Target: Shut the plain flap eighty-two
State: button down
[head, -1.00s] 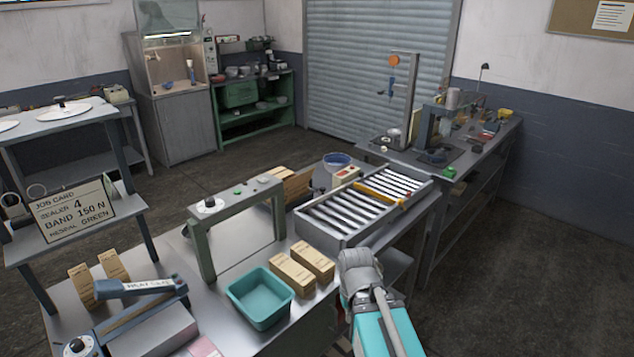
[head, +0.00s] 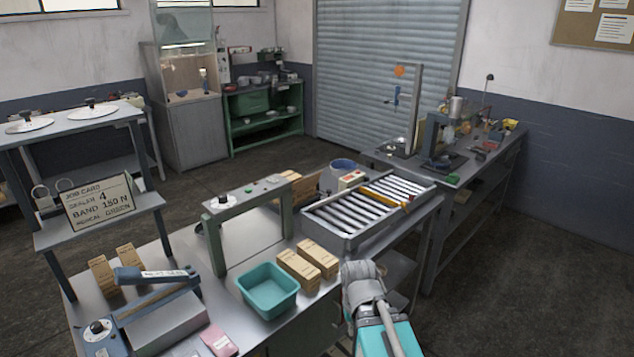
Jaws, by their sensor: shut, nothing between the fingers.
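I cannot make out a flap marked eighty-two in the head view. Part of my arm, a grey joint and a teal link, shows at the bottom, in front of the bench's right part. My gripper's fingers do not show, so their place relative to any flap cannot be seen.
A steel bench (head: 180,245) holds a teal bin (head: 268,290), wooden blocks (head: 307,262), a sealer (head: 165,310) and a grey arch (head: 212,245). A roller tray (head: 330,232) adjoins it. Behind are a green shelf unit (head: 262,148) and a roller shutter (head: 385,70). Floor at right (head: 540,290) is clear.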

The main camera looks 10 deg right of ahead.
aim_at(302, 184)
jog(key=u, duration=0.1)
jog(key=i, duration=0.95)
jog(key=z, duration=0.05)
